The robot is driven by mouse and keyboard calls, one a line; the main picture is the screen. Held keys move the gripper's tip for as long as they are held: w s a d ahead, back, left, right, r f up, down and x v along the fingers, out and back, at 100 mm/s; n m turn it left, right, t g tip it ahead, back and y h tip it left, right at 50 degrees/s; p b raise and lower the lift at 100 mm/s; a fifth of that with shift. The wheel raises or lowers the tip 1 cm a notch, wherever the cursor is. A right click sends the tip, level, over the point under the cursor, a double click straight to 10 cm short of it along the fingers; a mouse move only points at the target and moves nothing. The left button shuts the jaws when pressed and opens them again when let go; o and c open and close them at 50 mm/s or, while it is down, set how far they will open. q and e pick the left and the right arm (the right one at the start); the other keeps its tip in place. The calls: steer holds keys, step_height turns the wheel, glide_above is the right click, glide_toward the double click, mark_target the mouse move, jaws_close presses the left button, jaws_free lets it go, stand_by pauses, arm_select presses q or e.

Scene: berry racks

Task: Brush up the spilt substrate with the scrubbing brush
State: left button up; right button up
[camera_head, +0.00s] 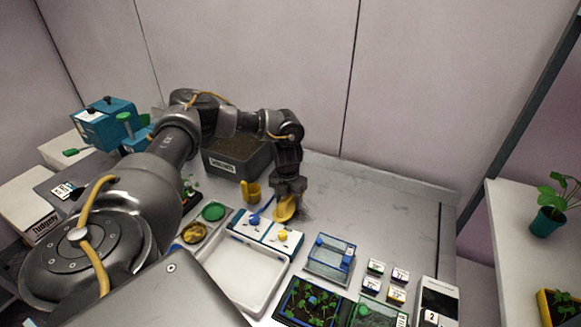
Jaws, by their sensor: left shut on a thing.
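My left gripper (289,190) reaches down over the grey bench (375,205) from above. It is shut on a yellow object (284,209), which looks like the scrubbing brush and sits low, at or just above the bench top. Its bristles cannot be made out. A faint dark smudge (305,213) shows on the bench just right of the brush and may be spilt substrate. A dark bin (236,167) with a white label and brown contents stands behind and left of the gripper. My right gripper is not in view.
A yellow cup (251,192) stands left of the brush. The bench right of the gripper is mostly clear.

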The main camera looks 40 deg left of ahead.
mark_target(294, 210)
arm_select(q)
steer(key=shift+s+d+f, duration=0.15)
steer(key=shift+s+f, duration=0.2)
steer(key=shift+s, duration=0.35)
steer(key=shift+c, duration=0.9)
steer(key=shift+o, duration=0.2)
steer(key=shift+s+d+r+g+p, duration=0.1)
steer(key=shift+s+g+p, duration=0.05)
steer(key=shift+s+p, duration=0.35)
steer(key=shift+s+d+r+g+p, duration=0.1)
steer(key=shift+s+g+p, duration=0.05)
steer(key=shift+s+p, duration=0.35)
steer(key=shift+s+d+p, duration=0.25)
steer(key=shift+s+p, duration=0.15)
steer(key=shift+s, duration=0.3)
steer(key=shift+f, duration=0.1)
steer(key=shift+d, duration=0.1)
